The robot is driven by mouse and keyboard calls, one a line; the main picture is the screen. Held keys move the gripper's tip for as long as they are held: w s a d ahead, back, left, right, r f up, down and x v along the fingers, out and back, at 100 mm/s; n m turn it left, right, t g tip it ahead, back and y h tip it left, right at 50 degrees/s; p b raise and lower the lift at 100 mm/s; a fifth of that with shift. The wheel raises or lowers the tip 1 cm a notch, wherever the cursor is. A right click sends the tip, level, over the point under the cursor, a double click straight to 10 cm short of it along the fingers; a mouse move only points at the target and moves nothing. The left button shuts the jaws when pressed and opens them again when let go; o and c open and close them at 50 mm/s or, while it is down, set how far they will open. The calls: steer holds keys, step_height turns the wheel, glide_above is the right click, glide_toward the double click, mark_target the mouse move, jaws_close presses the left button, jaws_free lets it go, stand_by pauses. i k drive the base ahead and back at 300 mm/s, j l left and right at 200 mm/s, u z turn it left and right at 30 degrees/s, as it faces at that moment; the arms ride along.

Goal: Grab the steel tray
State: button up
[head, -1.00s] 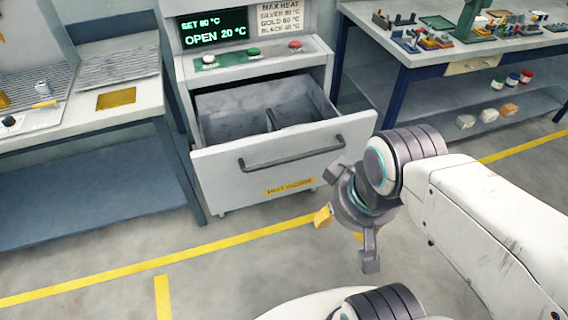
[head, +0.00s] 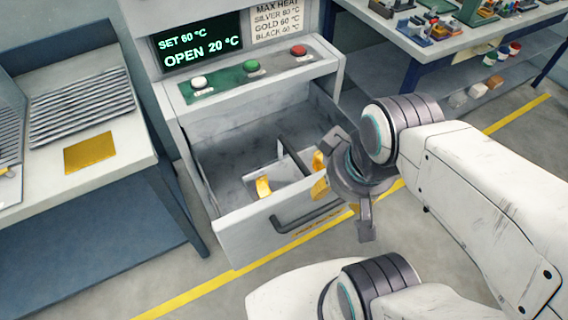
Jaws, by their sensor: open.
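A small pale grey tray-like piece (head: 282,175) with a yellow grip (head: 263,187) lies inside the open drawer (head: 245,232), in the front part; it looks like the steel tray, but I cannot confirm the material. My gripper (head: 345,186) is open and empty, its fingers spread. In the picture it overlaps the drawer's right front corner, right of the tray and apart from it. A yellow patch beside my fingers may be a finger pad or another thing in the drawer; I cannot tell. My gripper hides part of the drawer's right side.
The drawer has a divider (head: 292,153) and a dark front handle (head: 305,216). Above it is a panel with white, green and red buttons; the display (head: 197,46) reads open, 20 °C. A left bench carries a gold plate (head: 90,152) and a ribbed rack (head: 82,106). A cluttered table stands right.

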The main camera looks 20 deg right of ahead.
mark_target(285, 170)
steer(key=i+j, duration=0.1)
steer(key=j, duration=0.45)
steer(key=i+j, duration=0.1)
steer(key=j, duration=0.5)
steer(key=i+j, duration=0.1)
steer(key=j, duration=0.45)
steer(key=i+j, duration=0.1)
steer(key=j, duration=0.5)
steer(key=i+j, duration=0.1)
steer(key=j, duration=0.45)
